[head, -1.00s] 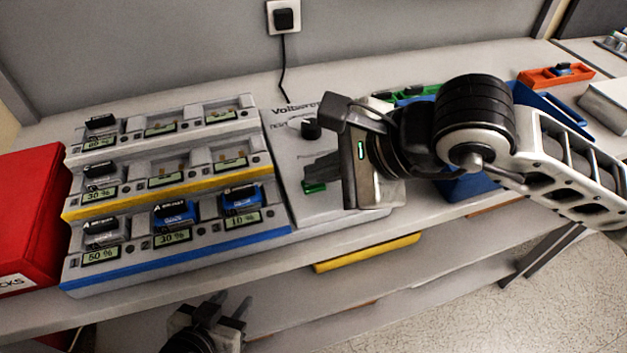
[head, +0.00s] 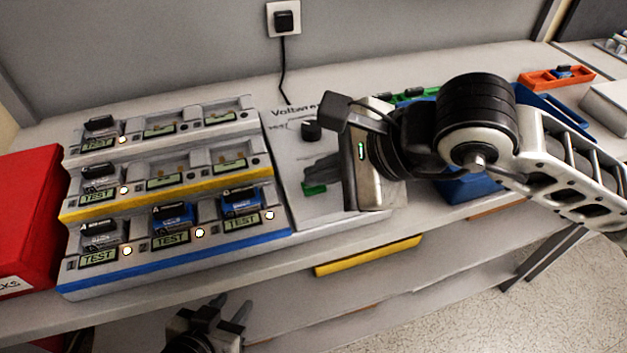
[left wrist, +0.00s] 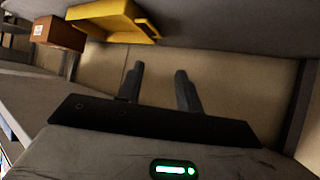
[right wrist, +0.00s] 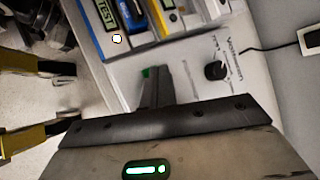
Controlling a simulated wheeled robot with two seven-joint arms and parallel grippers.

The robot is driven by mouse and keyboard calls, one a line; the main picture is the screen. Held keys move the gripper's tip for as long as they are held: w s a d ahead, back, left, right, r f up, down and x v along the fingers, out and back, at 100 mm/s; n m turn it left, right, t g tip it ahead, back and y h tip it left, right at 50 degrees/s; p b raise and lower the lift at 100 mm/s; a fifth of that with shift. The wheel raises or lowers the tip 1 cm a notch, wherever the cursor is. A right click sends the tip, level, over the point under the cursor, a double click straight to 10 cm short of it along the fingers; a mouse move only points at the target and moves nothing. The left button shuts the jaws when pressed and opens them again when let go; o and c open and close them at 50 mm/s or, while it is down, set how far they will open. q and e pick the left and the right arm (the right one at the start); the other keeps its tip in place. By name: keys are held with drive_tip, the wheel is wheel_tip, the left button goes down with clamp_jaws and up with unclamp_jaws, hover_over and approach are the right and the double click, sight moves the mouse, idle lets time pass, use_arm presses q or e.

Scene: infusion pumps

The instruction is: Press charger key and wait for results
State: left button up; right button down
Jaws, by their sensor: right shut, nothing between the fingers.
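The charger (head: 178,265) is a three-tier rack with white, yellow and blue edges on the bench. Batteries sit in all three front bays, including a blue one (head: 240,203), and in the left bays of the middle and top tiers. Each occupied bay's display reads TEST beside a lit lamp (head: 199,233). Right of it is a grey panel with a black knob (head: 311,130) and a green key (head: 314,189). My right gripper (head: 313,172) is shut and empty just above that key; contact is unclear. My left gripper (head: 233,302) is open and empty below the bench front.
A red box (head: 28,215) stands left of the charger. Green, blue and orange bins, including the orange one (head: 556,76), sit at the back right, partly behind my right arm. A yellow bin (head: 367,254) is below the bench edge. A cable hangs from the wall socket (head: 285,18).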

sight(322, 189)
drive_tip(key=shift+r, duration=0.6)
drive_tip(key=shift+r, duration=0.1)
drive_tip(key=shift+r+p, duration=1.3)
drive_tip(key=shift+r, duration=1.15)
use_arm(q)
drive_tip(key=shift+r, duration=0.6)
drive_tip(key=shift+r, duration=0.1)
